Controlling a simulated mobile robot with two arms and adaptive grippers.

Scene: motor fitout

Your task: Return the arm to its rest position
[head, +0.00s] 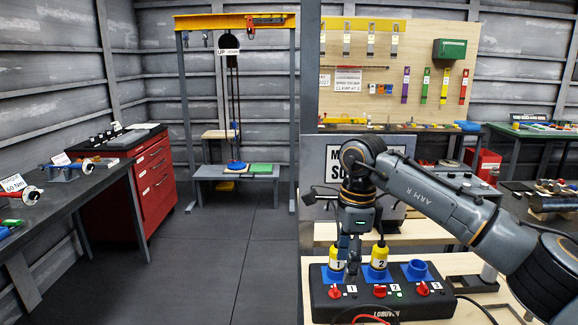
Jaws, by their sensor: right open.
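My right arm reaches in from the right and bends down at the wrist. My right gripper (353,268) points straight down, low over a black socket box (453,305) on the light wooden bench. Its jaws are open, small in the picture and partly lost against the dark box. A yellow and blue plug marked 1 (337,257) stands upright just left of the fingers. A like plug marked 2 (379,257) stands just right of them. I cannot tell whether the fingers touch either plug. A third blue socket (415,270) is empty. My left gripper is not in view.
A sign board (323,170) stands behind the wrist. Red switches line the box front, and a red cable (372,318) lies before it. A dark bench and red drawer cabinet (153,180) stand left. A yellow gantry (235,20) is behind. The floor (220,270) between is clear.

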